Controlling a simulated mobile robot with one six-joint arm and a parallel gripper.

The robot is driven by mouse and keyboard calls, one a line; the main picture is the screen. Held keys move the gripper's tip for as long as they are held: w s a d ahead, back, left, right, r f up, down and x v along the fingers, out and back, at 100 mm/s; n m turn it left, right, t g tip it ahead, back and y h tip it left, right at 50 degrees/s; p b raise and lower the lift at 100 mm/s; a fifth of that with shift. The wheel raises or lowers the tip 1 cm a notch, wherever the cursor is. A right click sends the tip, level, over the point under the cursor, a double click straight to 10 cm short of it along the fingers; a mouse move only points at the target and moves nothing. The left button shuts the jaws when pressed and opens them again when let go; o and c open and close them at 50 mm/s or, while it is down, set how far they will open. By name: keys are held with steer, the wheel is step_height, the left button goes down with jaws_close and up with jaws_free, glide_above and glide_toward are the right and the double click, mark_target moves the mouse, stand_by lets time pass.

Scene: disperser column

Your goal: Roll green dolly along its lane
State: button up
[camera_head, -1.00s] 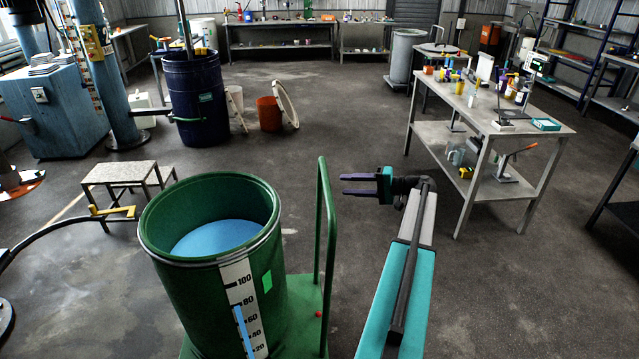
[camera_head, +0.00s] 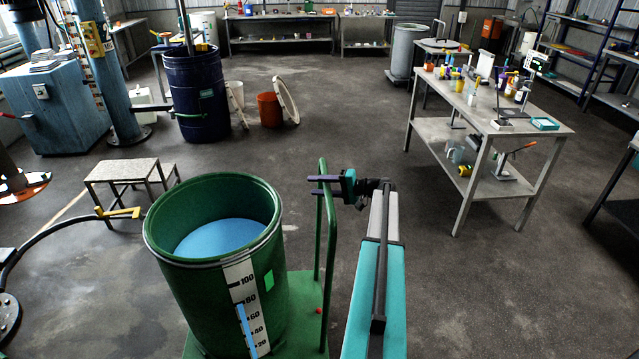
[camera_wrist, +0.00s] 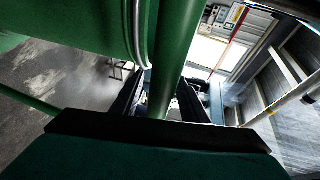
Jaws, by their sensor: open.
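The green dolly (camera_head: 303,300) stands in the front middle of the head view and bears a green drum (camera_head: 190,290) with blue contents and a level scale. Its tall green push handle (camera_head: 331,240) rises on the dolly's right side. My gripper (camera_head: 316,185) reaches in from the right at the top part of the handle. In the wrist view, the green handle post (camera_wrist: 170,70) runs between the two dark fingers of my open gripper (camera_wrist: 160,98). I cannot tell whether a finger touches the post.
A small grey step stool (camera_head: 125,172) stands left of the drum, beside a black hose with a yellow handle (camera_head: 120,212). A blue drum (camera_head: 195,95) stands under a column behind. A workbench (camera_head: 490,115) is at right. Floor between is clear.

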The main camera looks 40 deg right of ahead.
steer(key=shift+w+a, duration=0.1)
steer(key=shift+w, duration=0.1)
jaws_close()
steer(key=shift+f, duration=0.1)
stand_by(1.2)
